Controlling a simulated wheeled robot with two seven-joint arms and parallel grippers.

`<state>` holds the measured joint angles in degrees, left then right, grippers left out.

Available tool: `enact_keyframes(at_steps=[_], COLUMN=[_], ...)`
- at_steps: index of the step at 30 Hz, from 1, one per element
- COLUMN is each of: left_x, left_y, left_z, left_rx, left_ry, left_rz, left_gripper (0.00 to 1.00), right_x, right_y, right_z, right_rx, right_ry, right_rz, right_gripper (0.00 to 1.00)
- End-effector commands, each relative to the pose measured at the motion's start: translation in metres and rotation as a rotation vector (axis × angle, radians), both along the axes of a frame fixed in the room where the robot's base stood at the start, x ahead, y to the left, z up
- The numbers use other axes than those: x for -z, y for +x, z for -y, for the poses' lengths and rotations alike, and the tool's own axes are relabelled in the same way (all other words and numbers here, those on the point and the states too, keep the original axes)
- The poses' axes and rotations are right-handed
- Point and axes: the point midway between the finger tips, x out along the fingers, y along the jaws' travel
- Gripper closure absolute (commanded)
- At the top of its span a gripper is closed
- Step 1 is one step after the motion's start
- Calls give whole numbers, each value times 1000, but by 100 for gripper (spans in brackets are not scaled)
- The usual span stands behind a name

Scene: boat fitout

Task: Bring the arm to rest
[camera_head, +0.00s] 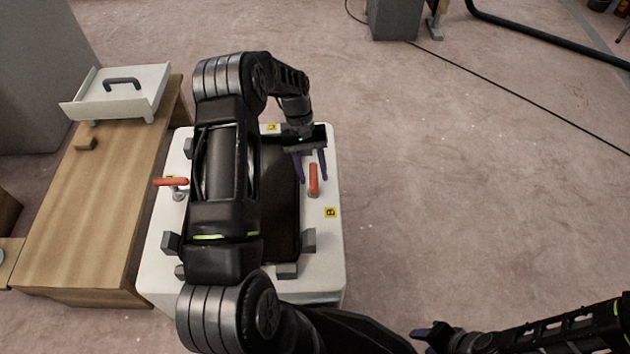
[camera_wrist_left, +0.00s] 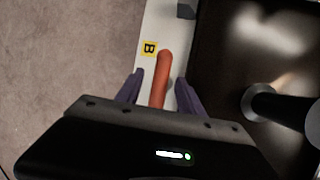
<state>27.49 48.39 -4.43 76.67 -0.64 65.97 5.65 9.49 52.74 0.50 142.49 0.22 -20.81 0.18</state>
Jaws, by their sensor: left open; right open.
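My left arm reaches over the white unit in the head view and covers part of it. My left gripper (camera_head: 312,166) is open, its purple fingers pointing down beside a red handle (camera_head: 314,180) near label B. In the left wrist view, my left gripper (camera_wrist_left: 160,88) is open with the red handle (camera_wrist_left: 162,72) between its fingers; I cannot tell whether they touch it. My right gripper (camera_head: 425,338) is at the bottom edge of the head view, partly out of frame, open and away from the unit.
The white unit (camera_head: 334,260) holds a dark panel (camera_head: 280,205) with grey blocks around it. Another red handle (camera_head: 170,182) is on its left side. A wooden table (camera_head: 85,220) at left carries a white tray (camera_head: 150,82) and a small wooden block (camera_head: 86,143).

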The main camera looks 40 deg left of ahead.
Motion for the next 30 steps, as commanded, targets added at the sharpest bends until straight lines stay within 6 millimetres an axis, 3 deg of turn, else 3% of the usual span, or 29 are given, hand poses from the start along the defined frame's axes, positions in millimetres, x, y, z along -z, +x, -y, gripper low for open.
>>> enact_keyframes(at_steps=[6, 24, 30], left_x=[-23, -24, -48], left_y=[6, 6, 6], left_z=[-9, -9, -9], left_rx=[0, 1, 0], left_ry=[1, 0, 0], left_rz=[3, 1, 2], left_gripper=[55, 55, 55], right_x=[-7, -7, -31], right_y=[-2, -2, -4], right_z=[-2, -2, -4], right_rx=[-5, -5, -11], right_ry=[3, 3, 6], right_rz=[-3, -3, -7], right_gripper=[58, 58, 58])
